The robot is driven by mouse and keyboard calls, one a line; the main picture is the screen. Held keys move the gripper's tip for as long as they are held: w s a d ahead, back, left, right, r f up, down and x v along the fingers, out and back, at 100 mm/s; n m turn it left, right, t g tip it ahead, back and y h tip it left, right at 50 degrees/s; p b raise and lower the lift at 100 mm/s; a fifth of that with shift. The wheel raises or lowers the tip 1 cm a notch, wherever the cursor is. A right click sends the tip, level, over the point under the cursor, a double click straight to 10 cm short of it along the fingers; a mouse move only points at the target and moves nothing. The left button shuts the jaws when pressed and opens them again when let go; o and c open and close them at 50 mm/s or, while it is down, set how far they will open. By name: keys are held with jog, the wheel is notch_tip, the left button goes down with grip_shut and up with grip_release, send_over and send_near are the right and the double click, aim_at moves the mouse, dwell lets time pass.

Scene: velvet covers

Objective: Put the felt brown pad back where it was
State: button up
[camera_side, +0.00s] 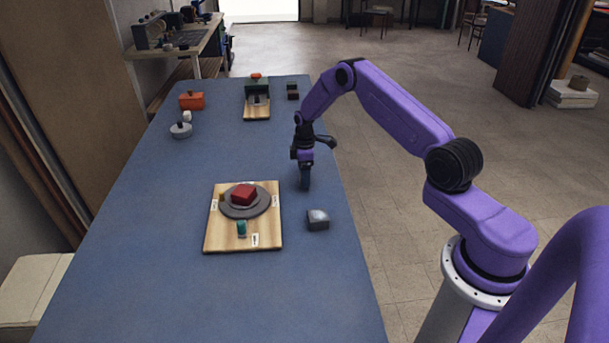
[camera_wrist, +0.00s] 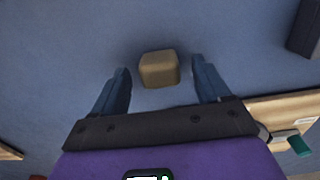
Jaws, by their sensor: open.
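A small tan-brown block (camera_wrist: 159,69), the only thing in view that fits the felt brown pad, lies on the blue table in the wrist view. My gripper (camera_wrist: 160,68) is open, with one finger on each side of it and a gap to both. I cannot tell whether the fingertips are level with it or above it. In the side view my gripper (camera_side: 304,185) points down near the table's right edge and the pad is hidden there. A wooden board (camera_side: 219,239) lies to the lower left, bearing a grey disc (camera_side: 233,212) with a red block (camera_side: 243,194) on it.
A teal piece (camera_side: 241,229), a yellow piece and white labels are on the board. A grey metallic block (camera_side: 317,219) stands right of it. A second board (camera_side: 257,113), an orange box (camera_side: 191,100) and a lidded grey pot (camera_side: 181,130) are farther back. The table's left front is clear.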

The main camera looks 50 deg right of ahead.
notch_tip(320, 180, up, 11)
jog(key=s+a+r+n, duration=0.1)
jog(key=s+a+r, duration=0.35)
jog(key=a, duration=0.55)
jog(key=s+a+r, duration=0.3)
jog(key=a+r, duration=0.3)
jog(key=a, duration=0.3)
jog(key=s+a+r+n, duration=0.15)
jog(key=s+a, duration=0.25)
jog(key=s, duration=0.6)
jog(key=s+a+r, duration=0.3)
jog(key=s+a, duration=0.1)
jog(key=s, duration=0.6)
jog(key=s+d+n, duration=0.1)
jog(key=s+d, duration=0.2)
jog(key=s, duration=1.1)
jog(key=shift+r, duration=0.15)
